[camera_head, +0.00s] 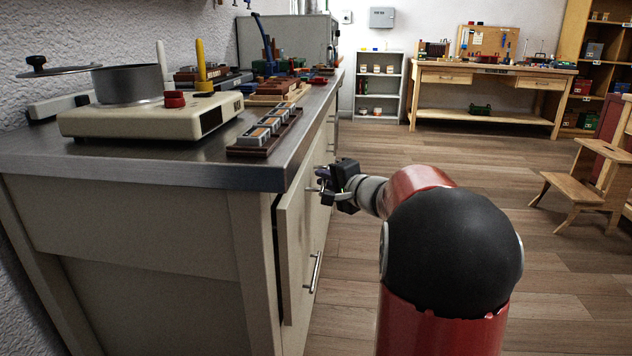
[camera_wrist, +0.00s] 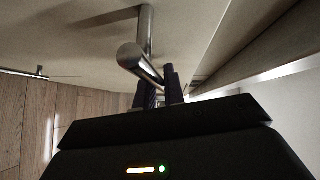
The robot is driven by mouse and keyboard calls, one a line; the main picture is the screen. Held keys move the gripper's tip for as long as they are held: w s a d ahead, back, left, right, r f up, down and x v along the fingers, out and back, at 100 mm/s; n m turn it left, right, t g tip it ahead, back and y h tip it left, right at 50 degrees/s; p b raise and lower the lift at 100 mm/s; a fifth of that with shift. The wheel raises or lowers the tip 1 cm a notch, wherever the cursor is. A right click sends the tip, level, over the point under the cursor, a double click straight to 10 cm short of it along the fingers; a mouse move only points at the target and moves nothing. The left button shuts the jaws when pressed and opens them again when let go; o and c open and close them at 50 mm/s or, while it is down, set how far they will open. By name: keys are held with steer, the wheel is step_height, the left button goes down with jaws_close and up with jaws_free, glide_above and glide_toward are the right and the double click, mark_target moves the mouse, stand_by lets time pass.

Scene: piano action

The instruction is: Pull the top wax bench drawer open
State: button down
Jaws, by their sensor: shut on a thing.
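The wax bench (camera_head: 150,215) stands at the left in the head view, with pale fronts under a metal top. My gripper (camera_head: 322,181) is at the upper part of these fronts, just below the worktop edge. In the wrist view, my gripper (camera_wrist: 160,91) is shut on a round metal bar handle (camera_wrist: 147,45), with its fingers on either side of the bar. The handle is fixed to a pale drawer front (camera_wrist: 70,38). In the head view, the grasped handle is mostly hidden by my gripper, and how far the drawer is out is unclear.
A near bench front (camera_head: 295,240) shows a dark gap along its left edge. Another metal handle (camera_head: 315,272) sits lower on it. A hot plate (camera_head: 150,118) and a rack (camera_head: 265,130) stand on top. Wooden floor (camera_head: 450,160) is clear to the right; a step stool (camera_head: 580,190) stands farther right.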

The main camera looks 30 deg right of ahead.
steer(key=s+d+b, duration=0.1)
steer(key=s+d, duration=0.8)
steer(key=d, duration=0.4)
steer(key=s+d+b, duration=0.2)
steer(key=s+d, duration=0.7)
steer(key=d, duration=0.4)
steer(key=shift+d, duration=0.35)
steer(key=shift+f, duration=0.1)
steer(key=c, duration=1.5)
jaws_free()
steer(key=v, duration=0.7)
steer(key=shift+s, duration=0.4)
